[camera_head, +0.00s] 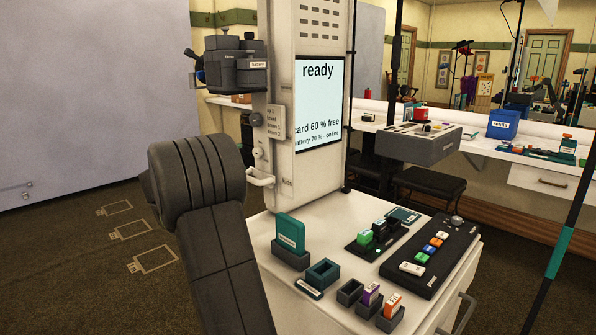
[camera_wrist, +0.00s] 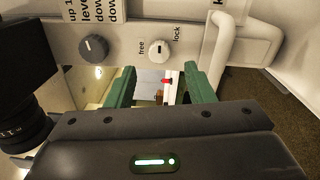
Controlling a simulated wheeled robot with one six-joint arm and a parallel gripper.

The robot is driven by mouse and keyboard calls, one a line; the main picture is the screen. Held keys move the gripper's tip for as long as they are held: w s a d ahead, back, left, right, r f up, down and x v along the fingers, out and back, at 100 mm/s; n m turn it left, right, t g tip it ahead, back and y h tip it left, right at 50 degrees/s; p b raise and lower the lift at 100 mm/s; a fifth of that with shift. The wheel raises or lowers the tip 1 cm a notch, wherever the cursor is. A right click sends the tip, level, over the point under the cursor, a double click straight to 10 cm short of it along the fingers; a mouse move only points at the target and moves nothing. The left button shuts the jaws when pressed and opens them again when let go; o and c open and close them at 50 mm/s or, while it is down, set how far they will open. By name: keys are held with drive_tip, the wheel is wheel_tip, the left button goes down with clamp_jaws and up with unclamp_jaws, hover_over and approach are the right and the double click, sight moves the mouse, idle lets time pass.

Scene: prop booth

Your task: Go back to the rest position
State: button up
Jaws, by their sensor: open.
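My gripper (camera_wrist: 159,88) shows in the wrist view with two green fingers spread apart. The gap between them is empty; only distant background and a small red thing show through it. The fingers are near a pale panel with a dark knob (camera_wrist: 93,48) and a white free/lock knob (camera_wrist: 159,49); I cannot tell whether they touch it. In the head view my dark arm rises from the bottom edge to a bend left of the white cabinet; the gripper itself does not show there.
A white column with a "ready" screen (camera_head: 318,105) stands behind the cabinet top (camera_head: 325,309). The top holds a teal block (camera_head: 290,232), small holders and a black button panel (camera_head: 412,291). A white handle (camera_wrist: 214,55) is close right of the fingers. Floor at left is clear.

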sight(255, 153)
drive_tip(key=x, duration=0.5)
drive_tip(key=shift+s+a, duration=0.1)
